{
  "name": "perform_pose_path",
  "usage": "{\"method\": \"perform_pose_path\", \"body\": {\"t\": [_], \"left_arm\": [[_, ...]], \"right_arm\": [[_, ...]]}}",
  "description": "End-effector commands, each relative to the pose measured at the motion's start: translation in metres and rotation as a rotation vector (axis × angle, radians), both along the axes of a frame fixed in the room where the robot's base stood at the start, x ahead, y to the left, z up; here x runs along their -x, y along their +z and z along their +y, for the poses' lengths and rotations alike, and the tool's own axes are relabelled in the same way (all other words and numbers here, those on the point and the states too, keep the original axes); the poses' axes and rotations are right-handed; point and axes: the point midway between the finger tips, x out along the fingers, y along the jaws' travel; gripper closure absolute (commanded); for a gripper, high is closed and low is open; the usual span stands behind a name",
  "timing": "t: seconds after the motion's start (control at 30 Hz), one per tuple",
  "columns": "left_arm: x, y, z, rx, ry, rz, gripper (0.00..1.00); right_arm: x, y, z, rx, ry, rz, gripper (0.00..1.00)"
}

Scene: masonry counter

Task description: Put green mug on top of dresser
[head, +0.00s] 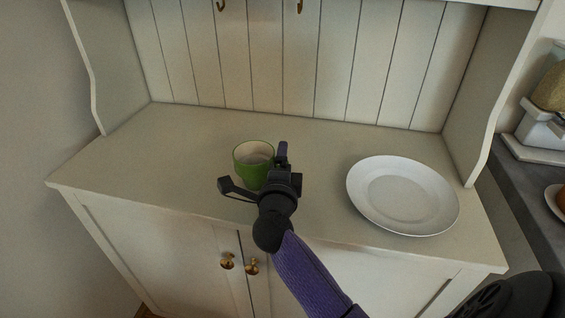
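The green mug (250,172), with a pale inside, stands upright on the top of the cream dresser (195,135), left of the middle. My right gripper (254,170) is at the mug's near side. Its fingers are spread wide, one at the mug's lower left and one at its right. The gripper looks open, and I cannot tell whether a finger touches the mug. The gripper covers part of the mug's lower right side. My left gripper is not in view.
A white plate (400,197) lies on the dresser's right part. A panelled back (300,70) with brass hooks and side walls encloses the top. The left part of the top is clear. A dark counter (520,185) with a white appliance stands at the right.

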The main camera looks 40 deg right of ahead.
Motion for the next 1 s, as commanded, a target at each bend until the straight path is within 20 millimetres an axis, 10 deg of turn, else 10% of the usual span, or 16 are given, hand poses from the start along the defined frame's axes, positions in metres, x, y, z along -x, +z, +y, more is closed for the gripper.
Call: {"method": "perform_pose_path", "body": {"t": [0.63, 1.0], "left_arm": [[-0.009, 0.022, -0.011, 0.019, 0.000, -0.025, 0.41], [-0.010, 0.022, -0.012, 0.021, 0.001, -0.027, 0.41]], "right_arm": [[0.082, 0.003, 0.073, -0.002, 0.001, 0.002, 0.17], [0.090, 0.003, 0.080, 0.000, 0.000, 0.000, 0.17]]}}
